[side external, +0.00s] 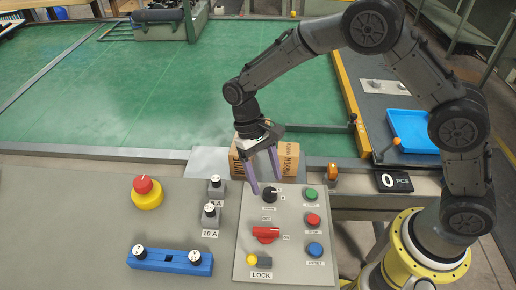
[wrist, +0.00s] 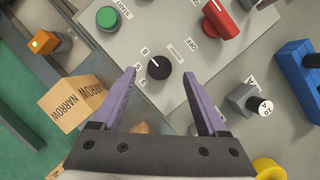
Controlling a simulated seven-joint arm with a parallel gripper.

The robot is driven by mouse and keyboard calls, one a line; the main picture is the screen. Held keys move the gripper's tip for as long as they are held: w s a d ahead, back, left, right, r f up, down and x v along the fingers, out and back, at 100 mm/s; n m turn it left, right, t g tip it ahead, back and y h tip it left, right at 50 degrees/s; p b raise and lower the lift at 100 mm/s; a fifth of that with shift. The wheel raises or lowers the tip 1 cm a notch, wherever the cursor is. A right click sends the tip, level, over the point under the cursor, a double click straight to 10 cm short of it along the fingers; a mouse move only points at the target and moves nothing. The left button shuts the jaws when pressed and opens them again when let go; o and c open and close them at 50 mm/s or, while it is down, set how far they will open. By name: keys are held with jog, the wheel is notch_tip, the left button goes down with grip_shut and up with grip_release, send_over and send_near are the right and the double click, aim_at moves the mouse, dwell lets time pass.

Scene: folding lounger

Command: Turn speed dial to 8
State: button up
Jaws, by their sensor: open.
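The speed dial is a round black knob (side external: 270,194) at the top of the grey control panel (side external: 285,275). In the wrist view the knob (wrist: 159,69) has a short white mark on its upper left, with small printed figures left of it; they are too small to read surely. My gripper (side external: 266,186) has two purple fingers pointing down at the knob. In the wrist view the open fingers (wrist: 158,73) stand one on each side of the knob, with a gap on both sides. No contact shows.
Green (side external: 310,194), red (side external: 313,220) and blue (side external: 315,249) buttons line the panel's right side. A red switch (side external: 265,234) sits below the dial. A cardboard box (side external: 286,160) stands behind the panel. An emergency stop (side external: 147,192) and blue bar (side external: 170,261) are left.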

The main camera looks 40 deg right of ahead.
jog(key=v, duration=1)
jog(key=shift+w+r, duration=0.2)
jog(key=shift+r, duration=0.1)
jog(key=shift+d, duration=0.15)
jog(key=s+d+r+m+t+y, duration=0.1)
jog(key=s+d+r+t, duration=0.2)
jog(key=s+d+r, duration=0.35)
jog(key=s+d+r+t, duration=0.2)
jog(key=s+d+r, duration=0.15)
jog(key=r, duration=0.65)
jog(key=s+d+f+t, duration=0.2)
jog(key=s+f, duration=0.1)
jog(key=s, duration=0.4)
jog(key=s+d+f+n+t+h, duration=0.1)
jog(key=s+d+f+t, duration=0.2)
jog(key=s, duration=0.4)
jog(key=shift+d+f, duration=0.15)
jog(key=shift+f, duration=0.15)
